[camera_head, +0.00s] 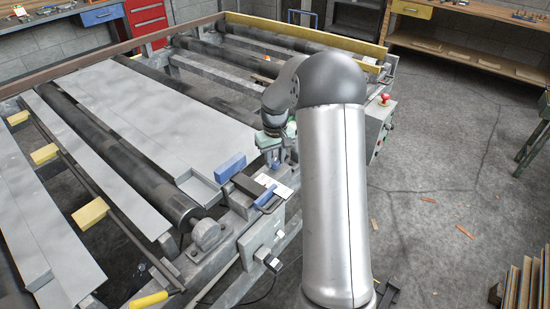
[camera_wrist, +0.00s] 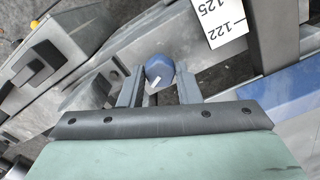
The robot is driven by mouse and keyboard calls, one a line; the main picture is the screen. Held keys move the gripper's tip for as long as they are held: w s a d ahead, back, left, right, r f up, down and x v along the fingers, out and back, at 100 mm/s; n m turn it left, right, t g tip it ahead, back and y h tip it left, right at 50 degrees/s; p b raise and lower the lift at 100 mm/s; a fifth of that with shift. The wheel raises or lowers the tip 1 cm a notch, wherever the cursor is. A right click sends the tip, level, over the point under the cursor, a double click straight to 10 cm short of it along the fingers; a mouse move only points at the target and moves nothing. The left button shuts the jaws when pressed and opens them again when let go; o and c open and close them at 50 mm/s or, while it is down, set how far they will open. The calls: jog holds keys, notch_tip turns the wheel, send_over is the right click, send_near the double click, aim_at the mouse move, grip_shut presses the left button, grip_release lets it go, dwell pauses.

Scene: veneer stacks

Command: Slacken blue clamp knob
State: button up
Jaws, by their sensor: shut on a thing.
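The blue clamp knob (camera_wrist: 159,67) is a round, faceted knob with a white pointer mark on its near side, in the upper middle of the wrist view. My gripper (camera_wrist: 159,84) has one grey finger on each side of it and is shut on it. In the head view my gripper (camera_head: 276,163) points down at the near right corner of the roller frame.
A white scale plate (camera_wrist: 222,20) with the numbers 122 and 125 lies beside the knob. A blue block (camera_head: 230,166) and a black bar (camera_head: 248,185) are close by on the left. A control box with a red button (camera_head: 384,98) stands right of my arm.

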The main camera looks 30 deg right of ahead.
aim_at(275, 161)
jog(key=n, duration=0.6)
jog(key=shift+r+n+p, duration=0.1)
jog(key=shift+n+p, duration=0.2)
jog(key=shift+p, duration=0.05)
jog(key=n+p, duration=0.1)
jog(key=n, duration=0.5)
dwell(0.4)
jog(key=o, duration=1)
notch_tip(275, 161, up, 17)
jog(key=shift+r, duration=0.15)
